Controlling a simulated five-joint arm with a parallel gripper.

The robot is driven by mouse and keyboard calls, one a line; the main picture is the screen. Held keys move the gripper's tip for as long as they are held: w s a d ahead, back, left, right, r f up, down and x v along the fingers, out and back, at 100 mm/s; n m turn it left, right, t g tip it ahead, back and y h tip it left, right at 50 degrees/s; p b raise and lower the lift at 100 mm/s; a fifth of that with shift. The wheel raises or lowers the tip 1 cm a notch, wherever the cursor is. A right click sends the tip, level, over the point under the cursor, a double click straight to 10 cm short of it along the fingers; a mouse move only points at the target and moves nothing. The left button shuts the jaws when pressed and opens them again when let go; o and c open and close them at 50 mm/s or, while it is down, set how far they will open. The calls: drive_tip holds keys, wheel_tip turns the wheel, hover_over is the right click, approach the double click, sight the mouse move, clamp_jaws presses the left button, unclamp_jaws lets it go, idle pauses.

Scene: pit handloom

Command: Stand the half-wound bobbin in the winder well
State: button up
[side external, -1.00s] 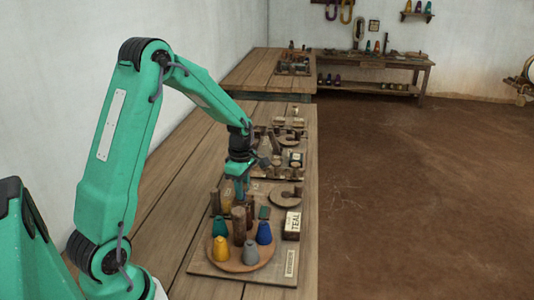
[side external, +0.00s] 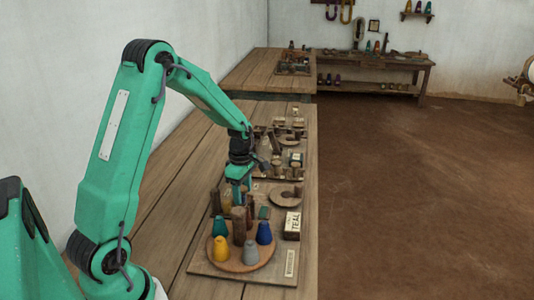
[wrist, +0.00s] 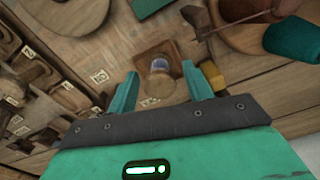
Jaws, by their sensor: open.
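My gripper (wrist: 161,87) is open, its two fingers apart and pointing down. In the wrist view, a small round piece with a pale bluish top (wrist: 159,66) shows just beyond and between the fingertips. It sits in or on a square brown wooden block (wrist: 146,56). It may be the bobbin standing in the well, but I cannot tell for sure, nor how deep it sits. The fingers do not visibly touch it. In the side view, my gripper (side external: 238,187) hangs low over the board behind the tall brown cylinder (side external: 239,226), which hides part of this spot.
A round wooden tray (side external: 238,268) holds teal (side external: 220,227), yellow (side external: 221,248), blue (side external: 264,233) and grey (side external: 251,253) cones. A box labelled TEAL (side external: 292,224) stands right of it. Another round disc (side external: 285,200) and a crowded board lie behind. The bench's left side is clear.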

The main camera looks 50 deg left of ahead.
sight(243, 190)
drive_tip(key=shift+r, duration=0.15)
wheel_tip(243, 190, up, 12)
idle(0.6)
idle(0.5)
drive_tip(key=s+d+r+m+t, duration=0.3)
drive_tip(key=s+d+r+m, duration=0.5)
drive_tip(key=d+m, duration=0.3)
drive_tip(key=s+d+m+t, duration=0.2)
drive_tip(key=s+d+m, duration=0.4)
drive_tip(key=s+m, duration=0.4)
drive_tip(key=m, duration=0.3)
drive_tip(key=shift+t, duration=0.3)
